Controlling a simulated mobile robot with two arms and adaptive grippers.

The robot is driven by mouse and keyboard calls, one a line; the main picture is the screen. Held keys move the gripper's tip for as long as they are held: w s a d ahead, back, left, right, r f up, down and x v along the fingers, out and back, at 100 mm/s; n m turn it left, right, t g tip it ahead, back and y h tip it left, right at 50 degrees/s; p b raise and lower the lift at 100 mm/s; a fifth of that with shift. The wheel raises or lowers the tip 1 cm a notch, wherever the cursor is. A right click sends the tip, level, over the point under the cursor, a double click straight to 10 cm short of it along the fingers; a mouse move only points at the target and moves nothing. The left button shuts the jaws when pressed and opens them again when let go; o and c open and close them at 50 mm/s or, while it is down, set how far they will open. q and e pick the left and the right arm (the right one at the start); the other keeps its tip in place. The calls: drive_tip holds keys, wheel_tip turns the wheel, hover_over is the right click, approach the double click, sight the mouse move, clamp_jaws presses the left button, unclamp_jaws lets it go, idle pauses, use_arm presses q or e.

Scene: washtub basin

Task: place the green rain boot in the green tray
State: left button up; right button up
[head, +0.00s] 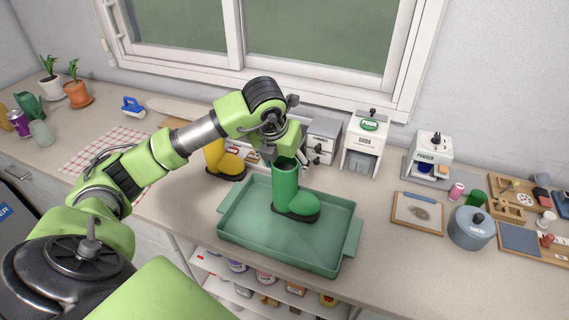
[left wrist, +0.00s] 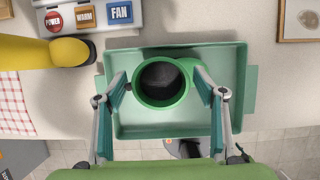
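The green rain boot (head: 288,190) stands upright on the floor of the green tray (head: 237,226), its toe pointing right. In the left wrist view I look down into the boot's round opening (left wrist: 162,82), with the tray (left wrist: 228,120) around it. My left gripper (head: 287,150) is at the top of the boot shaft. Its fingers (left wrist: 160,85) are spread on both sides of the shaft, with narrow gaps seeming to show beside the rim. My right gripper is in neither view.
A yellow boot (head: 224,160) stands left of the tray, close to my left arm. Behind are a white box with a green button (head: 366,145) and a small machine (head: 428,158). A clipboard (head: 418,213) and blue-grey pot (head: 471,228) lie to the right. The front counter edge is close.

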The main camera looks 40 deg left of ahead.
use_arm(q)
drive_tip(key=shift+r, duration=0.25)
drive_tip(key=b+v, duration=0.1)
drive_tip(key=v, duration=1)
drive_tip(key=shift+s+r+b, duration=0.25)
drive_tip(key=shift+r+b, duration=0.1)
drive_tip(key=shift+b, duration=0.05)
drive_tip(key=shift+d, duration=0.1)
